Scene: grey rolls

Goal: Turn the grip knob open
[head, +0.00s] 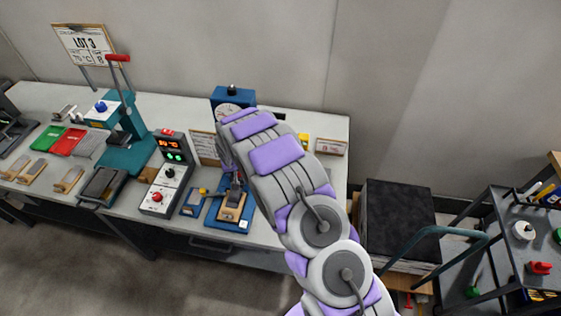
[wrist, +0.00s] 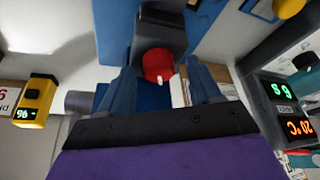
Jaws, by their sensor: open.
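A red knob (wrist: 158,64) with a white mark shows in the wrist view, on a dark holder (wrist: 160,32) in front of a blue frame. My gripper (wrist: 161,72) is open, with one blue finger on each side of the knob. The fingers look apart from it, though exact contact is hard to tell. In the head view my arm reaches over the bench to a blue test stand (head: 228,96) with a round dial. My arm hides the knob and my fingertips there.
A control box (head: 166,172) with lit digits stands left of the stand. A blue base (head: 240,225) carries a wooden block. A yellow meter (wrist: 36,100) is on the other side. A teal press (head: 125,150) stands further left. A dark-topped stack (head: 400,215) is right of the bench.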

